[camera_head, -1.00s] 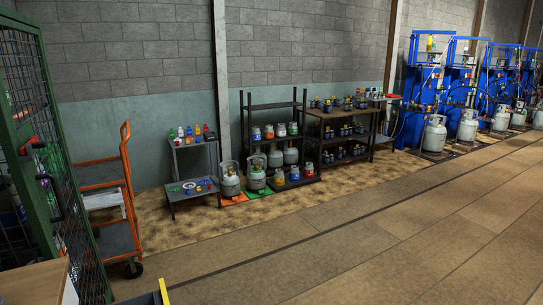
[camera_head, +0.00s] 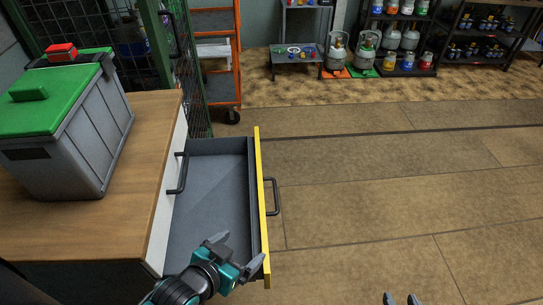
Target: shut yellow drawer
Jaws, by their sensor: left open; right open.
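The yellow drawer (camera_head: 259,190) stands pulled out from the wooden-topped cabinet, its yellow front facing right. A black handle (camera_head: 276,196) is on the outside of that front. The grey inside of the drawer looks empty. My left gripper (camera_head: 237,252) is open and appears over the near end of the drawer, its fingertips close to the yellow front in the picture. I cannot tell whether it touches the drawer. My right gripper (camera_head: 401,299) is open at the bottom edge, to the right of the drawer, with only its fingertips showing.
The cabinet's wooden top (camera_head: 135,190) carries a grey box (camera_head: 75,145) with a green lid. A white front (camera_head: 164,200) with a black handle sits beside the opening. An orange cart (camera_head: 215,60) and green mesh cage stand behind. Floor to the right is clear.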

